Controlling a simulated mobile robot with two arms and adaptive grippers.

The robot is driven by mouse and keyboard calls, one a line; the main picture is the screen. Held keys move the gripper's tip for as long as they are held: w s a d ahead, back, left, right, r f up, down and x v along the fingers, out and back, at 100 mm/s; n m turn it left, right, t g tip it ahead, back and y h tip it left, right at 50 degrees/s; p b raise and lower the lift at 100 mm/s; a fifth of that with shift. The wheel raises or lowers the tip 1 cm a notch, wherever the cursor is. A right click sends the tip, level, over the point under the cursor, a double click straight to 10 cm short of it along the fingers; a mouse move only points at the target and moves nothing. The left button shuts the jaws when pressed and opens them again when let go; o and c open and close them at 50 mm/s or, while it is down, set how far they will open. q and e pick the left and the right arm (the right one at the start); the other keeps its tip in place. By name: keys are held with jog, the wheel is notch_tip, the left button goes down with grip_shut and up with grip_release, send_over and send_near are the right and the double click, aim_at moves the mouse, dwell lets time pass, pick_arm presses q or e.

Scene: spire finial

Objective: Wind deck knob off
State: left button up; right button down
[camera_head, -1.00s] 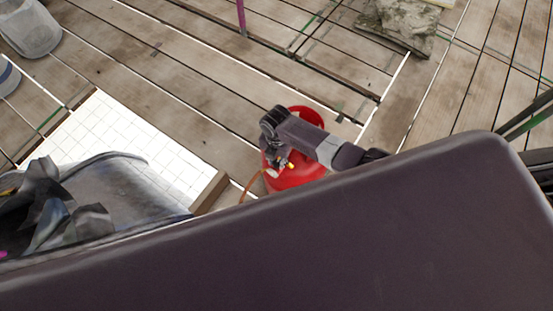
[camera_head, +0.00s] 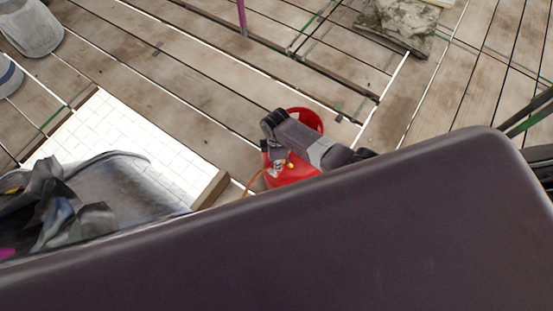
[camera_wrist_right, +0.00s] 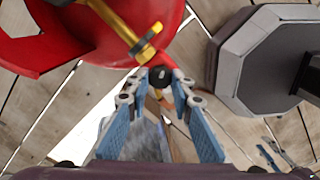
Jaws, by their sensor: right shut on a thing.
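The red gas bottle (camera_head: 297,177) stands on the plank deck near the middle of the head view, partly hidden by my right arm. The wrist view shows its red body (camera_wrist_right: 125,25) at the top, with a brass valve (camera_wrist_right: 142,38) reaching down from it. The small black knob (camera_wrist_right: 160,77) sits at the valve's lower end. My right gripper (camera_wrist_right: 160,84) has its blue-padded fingers closed around the knob, one on each side.
An orange hose (camera_head: 252,183) runs down beside the bottle. A wooden edge (camera_head: 211,189) borders the white tiled patch (camera_head: 130,130) with dark cloth-like stuff (camera_head: 60,205). Open planks lie behind the bottle.

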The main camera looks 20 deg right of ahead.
jog(key=m+p, duration=0.1)
jog(key=m, duration=0.4)
jog(key=shift+m, duration=0.4)
dwell(0.4)
jog(key=c, duration=1.7)
grip_release()
jog(key=shift+r, duration=0.15)
jog(key=shift+r, duration=5.85)
